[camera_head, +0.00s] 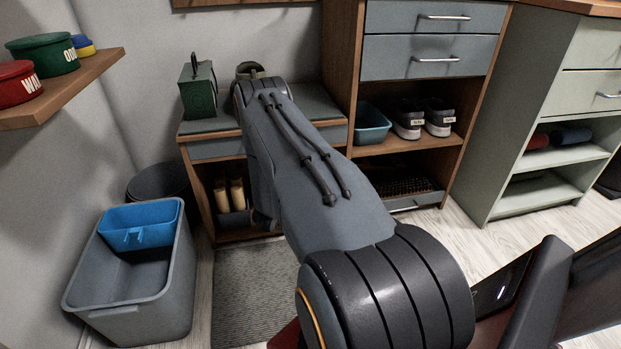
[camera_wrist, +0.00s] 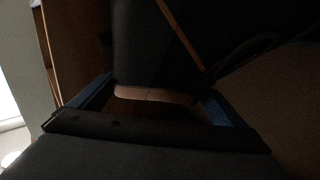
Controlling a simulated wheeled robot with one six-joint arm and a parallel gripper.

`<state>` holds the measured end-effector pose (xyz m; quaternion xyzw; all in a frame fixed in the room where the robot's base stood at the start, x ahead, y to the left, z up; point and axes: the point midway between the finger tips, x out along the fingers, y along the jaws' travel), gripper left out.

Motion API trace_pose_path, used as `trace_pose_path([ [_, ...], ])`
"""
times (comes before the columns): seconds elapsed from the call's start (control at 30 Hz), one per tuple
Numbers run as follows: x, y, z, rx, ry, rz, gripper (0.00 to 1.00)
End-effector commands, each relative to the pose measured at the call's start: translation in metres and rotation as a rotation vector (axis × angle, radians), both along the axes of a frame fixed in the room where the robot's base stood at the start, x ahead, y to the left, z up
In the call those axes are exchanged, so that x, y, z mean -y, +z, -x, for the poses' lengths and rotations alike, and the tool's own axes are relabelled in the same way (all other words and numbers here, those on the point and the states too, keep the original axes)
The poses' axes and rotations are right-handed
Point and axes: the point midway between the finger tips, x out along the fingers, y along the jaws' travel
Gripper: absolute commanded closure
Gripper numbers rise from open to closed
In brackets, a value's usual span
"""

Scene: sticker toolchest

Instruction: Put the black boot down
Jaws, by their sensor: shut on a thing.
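My gripper (camera_wrist: 158,98) shows in the dark wrist view, with a blue-padded finger on each side. It is shut on the black boot (camera_wrist: 150,55), whose dark body with a brownish-pink edge fills the space between the fingers. Most of the boot lies outside the view or in shadow. In the head view my arm reaches toward the low bench, and it hides my gripper and the boot. I cannot tell whether the boot touches any surface.
The low bench (camera_head: 212,125) carries a green box (camera_head: 198,88); tan footwear (camera_head: 237,194) stands underneath. To its right, a shelf holds a teal bin (camera_head: 371,124) and sneakers (camera_head: 438,117). A grey tub (camera_head: 130,292) with a blue tray (camera_head: 140,226) stands left of the mat (camera_head: 250,290).

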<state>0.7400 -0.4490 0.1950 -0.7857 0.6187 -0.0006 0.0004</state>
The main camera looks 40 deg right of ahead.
Motion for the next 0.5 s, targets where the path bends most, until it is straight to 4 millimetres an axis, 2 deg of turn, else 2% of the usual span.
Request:
trace_pose_path([
  [0.03, 0.0, 0.001, 0.0, 0.001, 0.0, 0.001, 0.66],
  [0.07, 0.0, 0.0, 0.001, -0.001, 0.0, -0.001, 0.0],
  [0.33, -0.001, 0.0, 0.001, -0.001, 0.0, -0.001, 0.0],
  [0.5, -0.017, 0.001, 0.005, -0.002, 0.002, -0.001, 0.0],
])
